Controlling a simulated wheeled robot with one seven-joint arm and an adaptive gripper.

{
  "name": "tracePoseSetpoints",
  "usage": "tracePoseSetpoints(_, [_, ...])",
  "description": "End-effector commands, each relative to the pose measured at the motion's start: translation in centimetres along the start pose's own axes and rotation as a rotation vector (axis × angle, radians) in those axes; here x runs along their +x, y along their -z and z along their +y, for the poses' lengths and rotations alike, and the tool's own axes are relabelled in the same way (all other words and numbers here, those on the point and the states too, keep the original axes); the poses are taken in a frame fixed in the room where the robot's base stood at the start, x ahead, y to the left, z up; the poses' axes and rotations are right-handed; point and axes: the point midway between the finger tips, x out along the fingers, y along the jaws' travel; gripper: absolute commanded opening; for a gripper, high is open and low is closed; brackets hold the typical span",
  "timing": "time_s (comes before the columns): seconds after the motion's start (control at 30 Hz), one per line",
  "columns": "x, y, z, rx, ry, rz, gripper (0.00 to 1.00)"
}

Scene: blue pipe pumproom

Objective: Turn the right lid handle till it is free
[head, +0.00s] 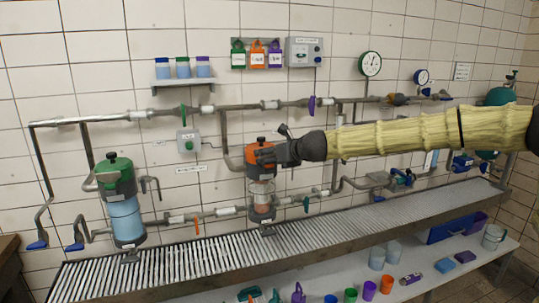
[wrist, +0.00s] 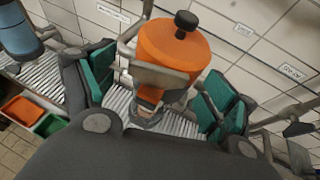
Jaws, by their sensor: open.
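The orange-lidded vessel (head: 261,171) stands on the pipe line near the middle of the head view, with clear glass below its lid. In the wrist view its orange lid (wrist: 170,50) has a black knob (wrist: 187,22) on top and a grey metal bar (wrist: 158,76) across its near side. My gripper (head: 268,156) is at the lid's right side in the head view and partly covers it. In the wrist view my gripper (wrist: 160,92) is open, its teal pads apart on either side of the bar and lid. I cannot tell whether either pad touches.
A green-lidded vessel (head: 115,174) stands to the left. Pipes (head: 150,114) run above and below the vessels along the tiled wall. A slatted shelf (head: 200,257) lies beneath, with cups and bins lower down. A grey pipe (wrist: 290,112) shows close to the right pad.

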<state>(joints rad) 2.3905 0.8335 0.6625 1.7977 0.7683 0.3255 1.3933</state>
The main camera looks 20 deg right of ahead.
Motion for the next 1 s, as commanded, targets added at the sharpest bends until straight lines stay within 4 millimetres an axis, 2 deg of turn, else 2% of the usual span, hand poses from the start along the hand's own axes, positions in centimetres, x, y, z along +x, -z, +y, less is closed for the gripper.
tracePoseSetpoints(0.2, [1.02,0.03,0.01,-0.001,0.0,0.0,0.86])
tracePoseSetpoints(0.5, [1.14,0.02,0.01,-0.001,-0.001,0.0,0.86])
tracePoseSetpoints(0.53, [1.14,0.01,0.01,-0.001,-0.001,0.0,0.84])
tracePoseSetpoints(0.77, [1.13,0.03,0.0,-0.001,0.0,0.0,0.42])
tracePoseSetpoints(1.0, [1.07,-0.19,-0.14,-0.008,-0.019,0.002,0.4])
